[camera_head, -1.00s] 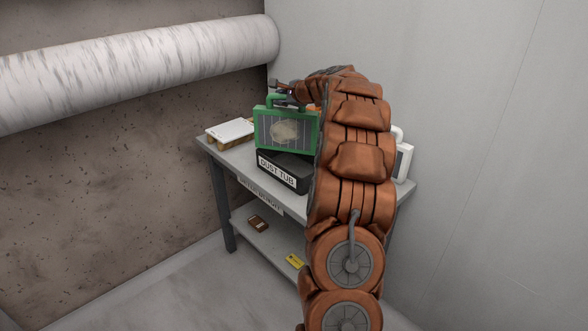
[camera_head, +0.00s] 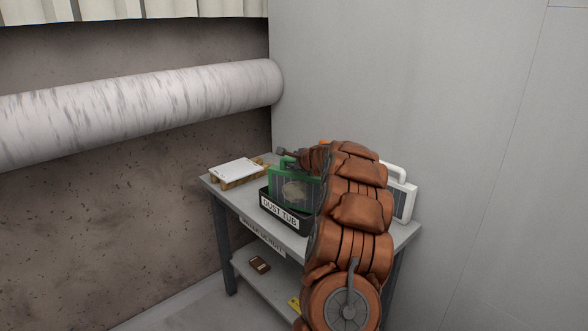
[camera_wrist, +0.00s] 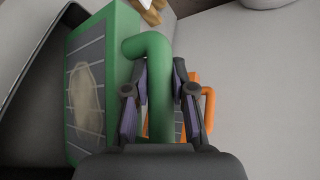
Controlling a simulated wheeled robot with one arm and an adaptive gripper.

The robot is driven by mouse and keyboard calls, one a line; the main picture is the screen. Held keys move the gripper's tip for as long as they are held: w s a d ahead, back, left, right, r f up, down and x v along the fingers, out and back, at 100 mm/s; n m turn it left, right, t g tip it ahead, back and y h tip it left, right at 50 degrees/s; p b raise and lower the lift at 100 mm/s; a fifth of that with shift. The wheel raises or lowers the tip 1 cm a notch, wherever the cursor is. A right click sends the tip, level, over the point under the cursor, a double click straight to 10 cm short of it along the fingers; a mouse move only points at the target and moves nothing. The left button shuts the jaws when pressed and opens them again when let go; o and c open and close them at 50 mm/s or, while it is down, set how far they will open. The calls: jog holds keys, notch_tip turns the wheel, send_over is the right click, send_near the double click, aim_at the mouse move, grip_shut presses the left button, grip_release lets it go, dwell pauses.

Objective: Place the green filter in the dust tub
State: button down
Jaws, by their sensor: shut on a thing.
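The green filter (camera_head: 290,190) is a green-framed panel with a dusty patch on its grey face. In the head view it stands upright, its lower part behind the front wall of the black dust tub (camera_head: 284,212). My gripper (camera_wrist: 163,100) is shut on the filter's green handle in the wrist view. The filter's frame also shows there at left (camera_wrist: 92,85), beside a dark tub wall. My arm hides the right side of the filter and tub in the head view. I cannot tell whether the filter touches the tub floor.
A clipboard on a wooden block (camera_head: 238,170) lies at the table's (camera_head: 226,194) back left. A white-framed filter (camera_head: 404,195) stands at the right, and an orange-handled one (camera_wrist: 207,105) is near my gripper. A brown item (camera_head: 259,264) and yellow item (camera_head: 295,304) lie on the lower shelf.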

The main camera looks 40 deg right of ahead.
jog(key=shift+f, duration=0.95)
jog(key=c, duration=1)
grip_release()
jog(key=shift+s, duration=0.1)
jog(key=shift+b+v, duration=0.9)
jog(key=shift+v, duration=5.05)
